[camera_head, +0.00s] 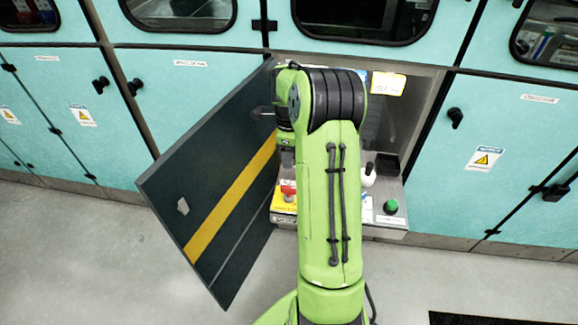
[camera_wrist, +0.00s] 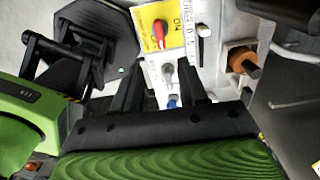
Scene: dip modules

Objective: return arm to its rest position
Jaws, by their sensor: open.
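My green arm (camera_head: 330,205) reaches forward and up in the head view, its bent black-ribbed joint in front of an open cabinet bay. My gripper is mostly hidden behind the arm there. In the wrist view, the two dark fingers of my gripper (camera_wrist: 158,72) are spread apart with nothing held between them. Beyond the fingers is a panel with a red switch (camera_wrist: 158,34) on a yellow plate, a grey knob (camera_wrist: 167,74) and a blue part (camera_wrist: 173,101). I cannot tell how far the fingertips are from the panel.
A dark open door (camera_head: 215,205) with a yellow stripe stands close left of the arm. The panel shelf holds a red knob (camera_head: 288,190), a white handle (camera_head: 368,175) and a green button (camera_head: 391,206). Turquoise cabinets line the back. The grey floor (camera_head: 90,260) in front is clear.

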